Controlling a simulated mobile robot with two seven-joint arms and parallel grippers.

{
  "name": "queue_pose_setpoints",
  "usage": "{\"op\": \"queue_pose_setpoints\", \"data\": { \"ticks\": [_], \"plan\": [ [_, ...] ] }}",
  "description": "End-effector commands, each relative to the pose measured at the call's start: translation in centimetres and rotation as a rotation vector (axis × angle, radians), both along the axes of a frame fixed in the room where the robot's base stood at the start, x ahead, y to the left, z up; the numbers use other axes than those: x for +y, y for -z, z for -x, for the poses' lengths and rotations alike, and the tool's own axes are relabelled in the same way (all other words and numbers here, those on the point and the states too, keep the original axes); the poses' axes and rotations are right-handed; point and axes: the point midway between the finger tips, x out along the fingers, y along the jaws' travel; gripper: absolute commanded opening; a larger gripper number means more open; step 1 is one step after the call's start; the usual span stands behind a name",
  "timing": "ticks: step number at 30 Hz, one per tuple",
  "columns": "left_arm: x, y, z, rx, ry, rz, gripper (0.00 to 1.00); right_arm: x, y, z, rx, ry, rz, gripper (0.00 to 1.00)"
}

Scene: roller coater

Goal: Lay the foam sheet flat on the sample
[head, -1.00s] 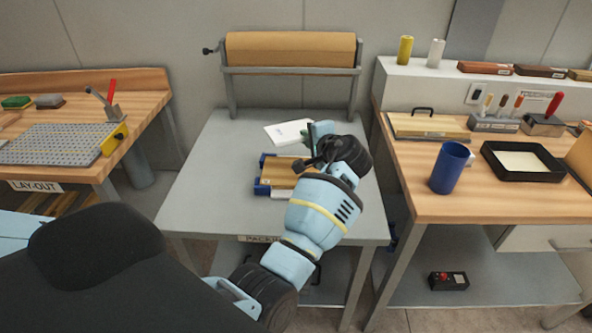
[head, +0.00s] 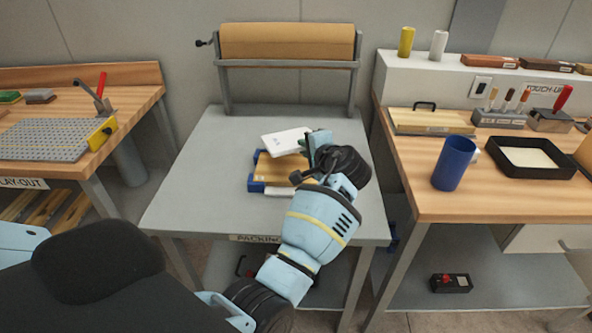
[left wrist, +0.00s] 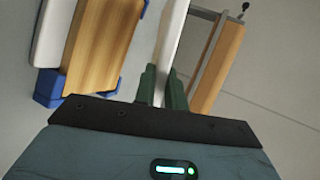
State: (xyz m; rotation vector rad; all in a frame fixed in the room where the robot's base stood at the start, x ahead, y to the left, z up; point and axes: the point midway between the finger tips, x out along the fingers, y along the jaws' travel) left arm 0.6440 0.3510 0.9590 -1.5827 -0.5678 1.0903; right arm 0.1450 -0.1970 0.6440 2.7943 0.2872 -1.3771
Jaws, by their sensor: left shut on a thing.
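The foam sheet (head: 282,141) is a white slab with a small mark on its upper face. My left gripper (head: 305,146) is shut on its right end and holds it at the back of the sample. In the left wrist view the sheet (left wrist: 173,42) shows edge-on between the green fingers (left wrist: 163,88). The sample (head: 280,172) is a yellowish wood panel with blue corner pieces, lying on the grey packing table (head: 205,175). It also shows in the left wrist view (left wrist: 102,45). My arm hides its right part. My right gripper is not in view.
A brown paper roll (head: 287,42) stands on a rack at the table's back. A white piece (head: 280,191) lies along the sample's front edge. The table's left side is clear. A blue cup (head: 453,164) and a black tray (head: 529,158) stand on the right bench.

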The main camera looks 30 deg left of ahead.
Motion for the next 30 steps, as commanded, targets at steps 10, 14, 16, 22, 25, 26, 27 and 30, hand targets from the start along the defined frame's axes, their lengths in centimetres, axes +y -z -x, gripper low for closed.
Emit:
{"op": "queue_pose_setpoints", "data": {
  "ticks": [10,14,16,22,25,26,27,30],
  "plan": [
    [0.0,4.0,0.0,0.002,-0.001,-0.001,0.00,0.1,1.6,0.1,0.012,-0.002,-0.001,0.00],
    [0.0,4.4,0.0,-0.001,-0.001,-0.001,0.00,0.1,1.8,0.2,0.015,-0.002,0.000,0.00],
    [0.0,4.4,0.0,-0.001,-0.001,-0.001,0.00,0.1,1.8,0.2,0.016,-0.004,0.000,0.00],
    [0.0,4.4,0.0,-0.001,-0.001,-0.001,0.16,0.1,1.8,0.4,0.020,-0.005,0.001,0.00],
    [0.0,4.4,0.0,-0.001,-0.001,-0.001,0.27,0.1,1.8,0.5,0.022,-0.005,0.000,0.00],
    [0.0,4.4,0.0,-0.001,-0.001,-0.001,0.27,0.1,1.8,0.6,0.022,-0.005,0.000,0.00],
    [0.0,4.4,0.0,-0.001,-0.001,-0.001,0.27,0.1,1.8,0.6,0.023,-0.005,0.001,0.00],
    [0.0,4.4,0.0,-0.001,-0.001,-0.001,0.27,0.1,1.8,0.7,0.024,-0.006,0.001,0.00]
  ]
}}
